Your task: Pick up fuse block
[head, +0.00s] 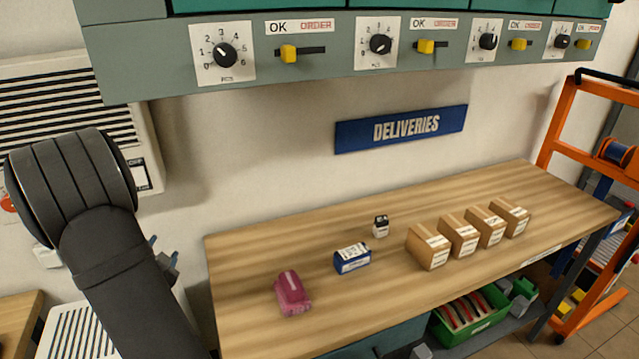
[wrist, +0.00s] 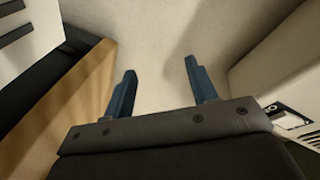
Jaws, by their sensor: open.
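Three small items stand on the wooden bench (head: 330,315) in the head view: a magenta piece (head: 291,292), a blue-and-white block (head: 352,258) and a small black-and-white piece (head: 380,226). I cannot tell for certain which one is the fuse block; their markings are too small to read. My gripper (wrist: 160,82) is open, with two blue fingers apart and nothing between them. In the head view it is mostly hidden behind my arm, left of the bench and apart from all three items. None of them shows in the wrist view.
Several cardboard boxes (head: 428,248) stand in a row on the bench's right half. A panel with dials and yellow sliders (head: 289,55) overhangs the back. A green bin (head: 470,318) sits below, and an orange rack (head: 562,120) stands at right. The bench's left end is clear.

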